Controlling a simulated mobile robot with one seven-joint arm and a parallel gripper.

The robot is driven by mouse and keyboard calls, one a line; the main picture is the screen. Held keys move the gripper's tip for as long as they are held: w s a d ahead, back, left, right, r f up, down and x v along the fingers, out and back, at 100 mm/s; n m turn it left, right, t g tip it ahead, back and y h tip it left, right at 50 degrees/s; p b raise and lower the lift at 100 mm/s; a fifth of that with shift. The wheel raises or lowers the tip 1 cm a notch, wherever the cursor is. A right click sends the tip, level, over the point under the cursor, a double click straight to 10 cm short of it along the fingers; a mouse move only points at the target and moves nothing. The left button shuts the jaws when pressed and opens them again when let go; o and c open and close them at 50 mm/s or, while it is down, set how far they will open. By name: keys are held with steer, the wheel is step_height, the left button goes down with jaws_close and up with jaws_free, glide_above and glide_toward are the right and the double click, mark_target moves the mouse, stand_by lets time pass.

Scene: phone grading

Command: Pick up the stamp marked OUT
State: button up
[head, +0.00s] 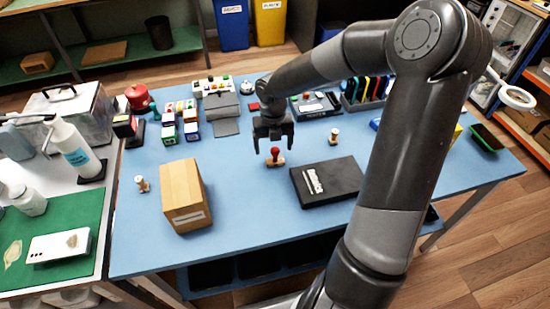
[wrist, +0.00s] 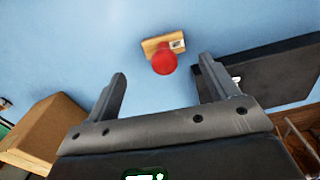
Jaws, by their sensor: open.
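A stamp with a red knob and a wooden base (head: 275,156) stands upright on the blue table. It also shows in the wrist view (wrist: 164,61), ahead of the fingers and near the line between them; its label is too small to read. My gripper (head: 274,147) is open and empty, above and just behind the red stamp in the head view; it also shows in the wrist view (wrist: 160,82). Two other stamps with pale handles stand on the table, one at the left (head: 142,184) and one at the right (head: 333,136). I cannot read which stamp is marked OUT.
A black box (head: 335,183) lies right of the red stamp, and a cardboard box (head: 183,192) stands to its left. Small coloured boxes (head: 180,120) and a rack (head: 368,96) stand farther back. The blue table (head: 250,225) is clear in front.

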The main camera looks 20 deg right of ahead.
mark_target(275, 155)
steer(key=f, duration=0.6)
steer(key=shift+w+d+f, duration=0.1)
steer(key=shift+d+f, duration=0.1)
steer(key=shift+d, duration=0.1)
steer(key=shift+c, duration=0.2)
steer(key=c, duration=1)
steer(key=shift+r, duration=0.1)
steer(key=shift+r, duration=0.5)
step_height(275, 155, up, 3)
steer(key=shift+r, duration=0.1)
steer(key=s+d+r, duration=0.2)
steer(key=d, duration=0.1)
steer(key=s+d+r, duration=0.2)
steer(key=d, duration=0.1)
steer(key=s+d+r, duration=0.2)
steer(key=d, duration=0.2)
steer(key=shift+s+r, duration=0.1)
steer(key=shift+r, duration=0.25)
